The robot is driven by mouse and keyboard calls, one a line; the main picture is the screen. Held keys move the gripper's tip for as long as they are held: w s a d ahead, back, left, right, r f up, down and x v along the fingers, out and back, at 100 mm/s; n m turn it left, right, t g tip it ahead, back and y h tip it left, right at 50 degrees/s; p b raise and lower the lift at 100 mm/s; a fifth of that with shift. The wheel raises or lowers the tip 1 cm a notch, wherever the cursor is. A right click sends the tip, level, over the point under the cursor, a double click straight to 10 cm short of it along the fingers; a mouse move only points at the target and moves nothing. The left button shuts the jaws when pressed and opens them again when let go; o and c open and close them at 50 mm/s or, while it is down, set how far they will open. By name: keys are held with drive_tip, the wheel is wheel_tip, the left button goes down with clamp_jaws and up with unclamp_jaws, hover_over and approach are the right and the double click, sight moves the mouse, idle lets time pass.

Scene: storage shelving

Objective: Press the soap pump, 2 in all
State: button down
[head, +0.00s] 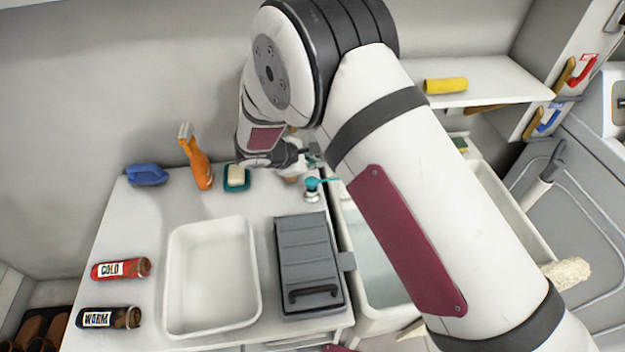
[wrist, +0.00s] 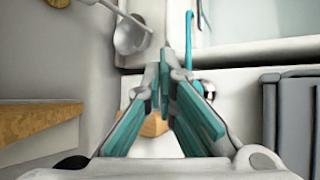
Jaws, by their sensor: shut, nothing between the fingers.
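The soap pump (head: 311,192) stands upright at the back right corner of the counter, beside the sink. It has a teal head and spout over a shiny metal body. In the wrist view its teal spout (wrist: 189,38) points up the picture, and its metal body (wrist: 208,89) is partly hidden behind the right finger. My gripper (head: 315,156) is shut and empty. It hangs just behind the pump in the head view, apart from it as far as I can tell. In the wrist view the fingertips (wrist: 164,72) are left of the pump.
A wooden-looking object (wrist: 154,125) lies below my fingers. A white basin (head: 172,290) and grey box (head: 305,250) are in front. The sink (head: 375,275) is right.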

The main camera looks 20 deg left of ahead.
sight(313, 182)
drive_tip(key=shift+s+f+b, duration=0.1)
drive_tip(key=shift+f+b, duration=0.5)
drive_tip(key=shift+f, duration=0.85)
idle(0.4)
drive_tip(key=shift+f+b, duration=0.3)
drive_tip(key=shift+f, duration=0.1)
drive_tip(key=shift+s+f+b, duration=0.1)
drive_tip(key=shift+f+b, duration=0.4)
drive_tip(key=shift+f, duration=0.45)
idle(1.0)
drive_tip(key=shift+r, duration=0.1)
drive_tip(key=shift+r+p, duration=0.45)
drive_tip(key=shift+r, duration=0.8)
drive_tip(key=shift+r, duration=0.15)
drive_tip(key=shift+r+p, duration=0.7)
drive_tip(key=shift+r, duration=1.65)
